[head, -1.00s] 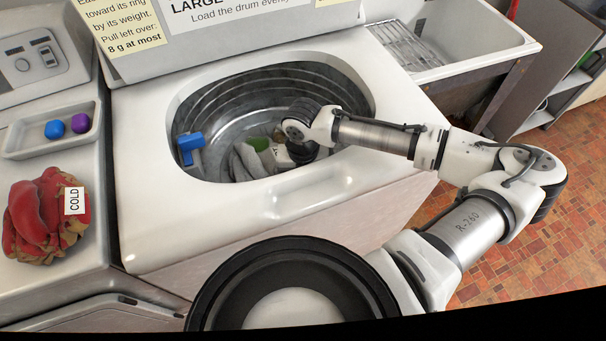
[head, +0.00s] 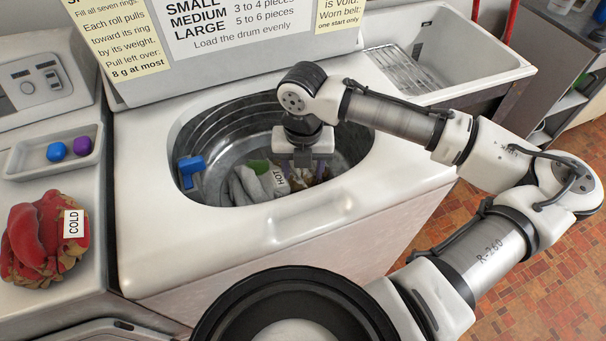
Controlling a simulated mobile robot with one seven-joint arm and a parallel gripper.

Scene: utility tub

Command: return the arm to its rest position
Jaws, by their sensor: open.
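My arm bends over the washing machine (head: 290,215) from the right. My gripper (head: 302,163) points down inside the mouth of the drum, above the laundry. Its fingers are apart and nothing shows between them. Grey cloth (head: 247,185) with a green patch (head: 258,166) lies in the drum. A white label reading HOT (head: 280,180) lies just below and left of the gripper. Some cloth behind and under the fingers is partly hidden.
A blue piece (head: 190,168) sits at the drum's left rim. A red bundle tagged COLD (head: 35,240) lies on the left counter, below a tray (head: 25,160) with a blue ball (head: 56,151) and a purple ball (head: 83,146). A sink (head: 455,50) stands at back right.

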